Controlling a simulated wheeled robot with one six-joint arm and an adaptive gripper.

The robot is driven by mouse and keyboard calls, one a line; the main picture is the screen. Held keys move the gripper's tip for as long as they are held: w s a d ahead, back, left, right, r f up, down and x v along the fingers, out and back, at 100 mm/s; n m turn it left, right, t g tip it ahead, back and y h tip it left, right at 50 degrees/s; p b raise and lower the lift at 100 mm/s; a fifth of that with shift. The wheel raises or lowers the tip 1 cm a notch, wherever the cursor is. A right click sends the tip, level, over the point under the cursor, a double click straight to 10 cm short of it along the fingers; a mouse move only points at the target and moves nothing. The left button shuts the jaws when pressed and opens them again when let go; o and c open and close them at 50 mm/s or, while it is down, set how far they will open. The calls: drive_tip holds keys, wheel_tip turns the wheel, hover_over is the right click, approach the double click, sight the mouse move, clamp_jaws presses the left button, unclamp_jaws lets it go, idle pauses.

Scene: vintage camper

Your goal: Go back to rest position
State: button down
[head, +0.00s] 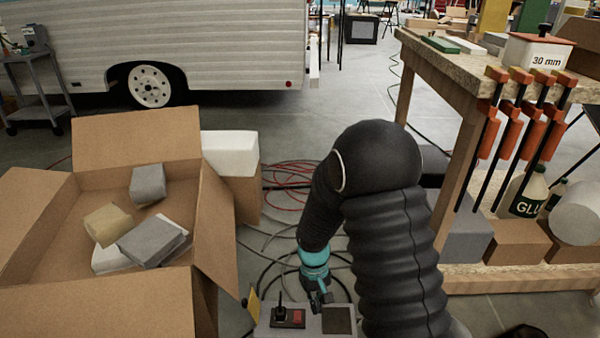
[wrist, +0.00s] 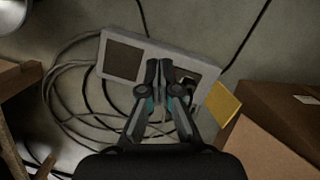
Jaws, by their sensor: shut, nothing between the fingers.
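My gripper (head: 318,300) hangs low at the end of my black arm in the head view, over a grey box with a control panel (head: 338,320). In the wrist view my gripper (wrist: 158,64) has its two fingertips together, with nothing between them. The grey box (wrist: 150,48) lies under the fingertips there, with a dark square panel on its left part. A black knob or plug and a red part (head: 298,318) show on the box in the head view. I cannot tell whether the fingertips touch the box.
An open cardboard box (head: 100,310) with grey and tan blocks stands at left. A wooden workbench (head: 455,160) with orange clamps (head: 535,130) stands at right. Cables (wrist: 65,95) lie coiled on the floor.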

drive_tip(key=s+d+r+m+t, duration=0.1)
drive_tip(key=s+d+r+t, duration=0.1)
drive_tip(key=s+r, duration=0.4)
drive_tip(key=s+d+r+m+t, duration=0.1)
drive_tip(key=s+d+r+t, duration=0.2)
drive_tip(key=r, duration=1.3)
drive_tip(key=s+d+r+m+t, duration=0.1)
drive_tip(key=s+d+r+t, duration=0.2)
drive_tip(key=s+d+r, duration=0.3)
wheel_tip(320, 180, up, 5)
drive_tip(key=s, duration=0.2)
drive_tip(key=shift+s+d+r+m+y+p, duration=0.15)
drive_tip(key=shift+s+d+m+y+p, duration=0.05)
drive_tip(key=shift+s+m+y+p, duration=0.2)
